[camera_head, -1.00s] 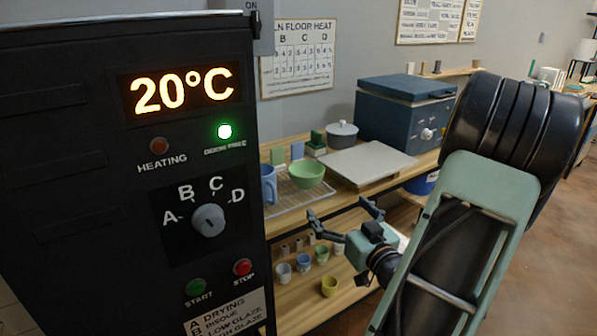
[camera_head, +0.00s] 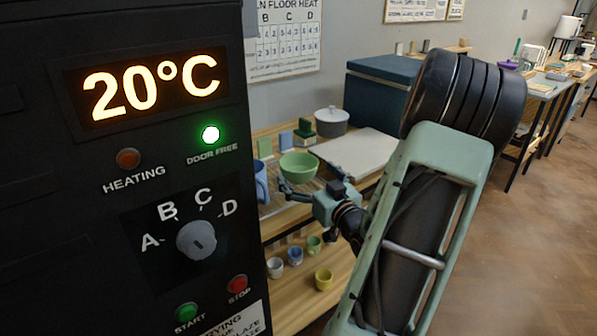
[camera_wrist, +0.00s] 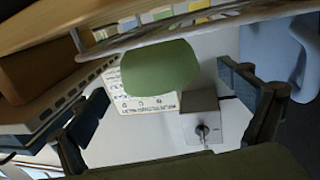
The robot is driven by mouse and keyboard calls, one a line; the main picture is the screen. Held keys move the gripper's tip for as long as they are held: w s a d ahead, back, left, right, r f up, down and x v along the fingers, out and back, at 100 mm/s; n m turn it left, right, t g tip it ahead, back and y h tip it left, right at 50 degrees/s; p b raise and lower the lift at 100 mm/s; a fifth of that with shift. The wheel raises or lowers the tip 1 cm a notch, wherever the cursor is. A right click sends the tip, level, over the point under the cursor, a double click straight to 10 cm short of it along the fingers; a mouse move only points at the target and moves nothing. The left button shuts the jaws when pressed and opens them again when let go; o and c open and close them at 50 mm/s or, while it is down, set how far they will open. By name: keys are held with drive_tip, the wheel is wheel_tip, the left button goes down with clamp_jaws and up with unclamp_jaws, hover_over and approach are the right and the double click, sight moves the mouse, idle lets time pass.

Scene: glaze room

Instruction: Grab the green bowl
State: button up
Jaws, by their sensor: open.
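The green bowl (camera_head: 299,166) stands upright on the wire rack on the upper shelf. My gripper (camera_head: 305,190) is open in front of the bowl, at about the height of the rack, with one finger near the bowl's left side. In the wrist view the green bowl (camera_wrist: 160,70) appears between the two spread fingers of my gripper (camera_wrist: 165,88), slightly beyond them. Nothing is held. Whether a finger touches the bowl cannot be told.
A blue mug (camera_head: 261,182) stands left of the bowl; it also shows in the wrist view (camera_wrist: 268,40). A grey lidded pot (camera_head: 331,121) and a pale slab (camera_head: 358,152) are behind and right. The dark kiln panel (camera_head: 100,190) fills the left.

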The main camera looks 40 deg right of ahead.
sight(291, 155)
drive_tip(key=x, duration=0.5)
drive_tip(key=shift+s+r, duration=0.1)
drive_tip(key=c, duration=1.4)
drive_tip(key=shift+r, duration=0.1)
